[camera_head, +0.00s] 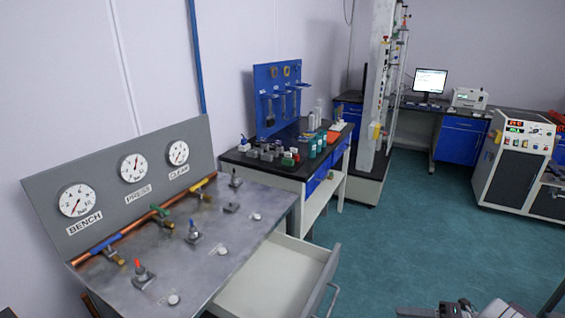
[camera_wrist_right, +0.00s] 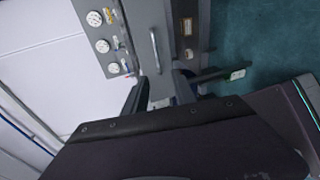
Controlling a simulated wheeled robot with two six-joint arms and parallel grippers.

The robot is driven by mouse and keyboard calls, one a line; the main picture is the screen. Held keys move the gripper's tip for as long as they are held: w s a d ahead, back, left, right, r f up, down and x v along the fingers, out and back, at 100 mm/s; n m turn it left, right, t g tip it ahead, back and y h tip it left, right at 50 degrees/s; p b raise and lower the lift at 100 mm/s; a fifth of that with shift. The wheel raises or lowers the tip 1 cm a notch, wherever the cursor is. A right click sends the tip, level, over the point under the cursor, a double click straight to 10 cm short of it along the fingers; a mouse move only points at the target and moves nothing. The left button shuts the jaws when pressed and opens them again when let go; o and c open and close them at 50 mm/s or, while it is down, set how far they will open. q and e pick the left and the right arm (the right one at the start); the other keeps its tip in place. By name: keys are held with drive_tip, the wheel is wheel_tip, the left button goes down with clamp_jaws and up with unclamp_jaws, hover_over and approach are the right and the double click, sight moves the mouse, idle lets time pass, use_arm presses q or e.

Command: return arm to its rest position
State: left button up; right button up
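My right gripper (camera_wrist_right: 160,88) shows in the right wrist view, with two dark fingers apart and a gap between them. I see nothing held in it. Beyond the fingers is the grey gauge bench, with a long drawer handle (camera_wrist_right: 155,50) a little past the fingertips; the fingers look clear of it. In the head view, a grey and black mechanical part is cut off at the bottom right edge; I cannot tell whether it is my arm. My left gripper is in neither view.
The gauge bench (camera_head: 185,262) carries dials, pipes and valves. Its drawer (camera_head: 275,285) stands open toward the floor. Behind it are a dark-topped bench (camera_head: 262,167) with bottles and a tall column machine (camera_head: 378,90). A white control cabinet (camera_head: 515,160) stands right. Green floor (camera_head: 410,225) is clear between.

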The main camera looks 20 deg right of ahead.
drive_tip(key=w+a+r+n+g+y+p, duration=0.1)
drive_tip(key=w+a+r+n+g+p, duration=0.3)
drive_tip(key=w+a+r, duration=0.5)
drive_tip(key=w+a+r+n+g+p, duration=0.1)
drive_tip(key=w+a+r+n+g, duration=0.4)
drive_tip(key=a+r, duration=0.4)
drive_tip(key=s+a+r+n+g+h+p, duration=0.1)
drive_tip(key=s+a+n+g+h+p, duration=0.2)
drive_tip(key=a+n, duration=0.45)
drive_tip(key=s+a+r+n+g+h+p, duration=0.1)
drive_tip(key=s+a+n+g+h, duration=0.25)
drive_tip(key=a, duration=0.65)
drive_tip(key=s+f+n+t+h+p, duration=0.1)
drive_tip(key=s+f+n+t+h, duration=0.15)
drive_tip(key=s+n, duration=0.6)
drive_tip(key=w+d+f+n+t+h, duration=0.3)
drive_tip(key=d+f+n, duration=0.1)
drive_tip(key=n, duration=1.1)
drive_tip(key=shift+t, duration=0.3)
